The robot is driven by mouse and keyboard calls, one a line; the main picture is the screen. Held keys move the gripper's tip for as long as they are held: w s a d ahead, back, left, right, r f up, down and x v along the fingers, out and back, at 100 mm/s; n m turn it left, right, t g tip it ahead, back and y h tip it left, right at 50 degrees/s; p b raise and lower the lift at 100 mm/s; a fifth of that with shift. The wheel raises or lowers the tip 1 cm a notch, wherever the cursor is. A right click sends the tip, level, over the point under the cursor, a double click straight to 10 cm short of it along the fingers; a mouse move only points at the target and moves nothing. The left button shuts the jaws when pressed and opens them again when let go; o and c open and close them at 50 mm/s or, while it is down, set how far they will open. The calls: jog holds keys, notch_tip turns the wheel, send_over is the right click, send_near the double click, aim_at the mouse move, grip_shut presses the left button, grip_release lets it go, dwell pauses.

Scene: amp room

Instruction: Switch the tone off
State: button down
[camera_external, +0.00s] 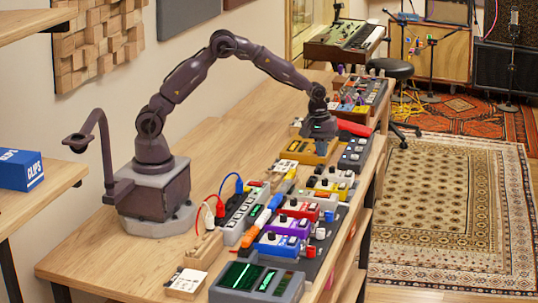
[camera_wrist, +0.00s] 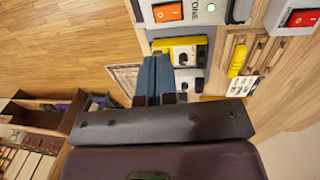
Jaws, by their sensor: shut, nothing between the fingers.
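A pale box marked "TONE" (camera_wrist: 190,22) is at the top of the wrist view, cut by the frame edge. It carries an orange rocker switch (camera_wrist: 167,12) and a lit green light (camera_wrist: 210,9). My gripper (camera_wrist: 156,58) is shut and empty, its bluish fingers pointing toward the TONE box and lying below the orange switch in the picture, apart from it. In the external view my gripper (camera_external: 320,136) hangs over the far part of the row of devices, above a yellow-orange box (camera_external: 309,152). I cannot tell which box there is the TONE one.
A yellow device with black knobs (camera_wrist: 180,49) sits beside my fingertips. A box with a red switch (camera_wrist: 302,18) and a wooden tray with a yellow marker (camera_wrist: 238,60) are to the right. Devices crowd the bench (camera_external: 190,180) edge; its wall side is clearer.

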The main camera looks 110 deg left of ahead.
aim_at(321, 193)
jog(key=f, duration=0.4)
jog(key=w+f, duration=0.1)
jog(key=f, duration=0.6)
jog(key=shift+w+f, duration=0.2)
jog(key=shift+f, duration=0.1)
jog(key=shift+w+f, duration=0.1)
jog(key=shift+f, duration=0.15)
jog(key=shift+s, duration=0.2)
jog(key=shift+s+r, duration=0.2)
jog(key=shift+s, duration=0.45)
jog(key=shift+r, duration=0.15)
notch_tip(321, 193, up, 14)
jog(key=s, duration=0.1)
jog(key=shift+s, duration=0.35)
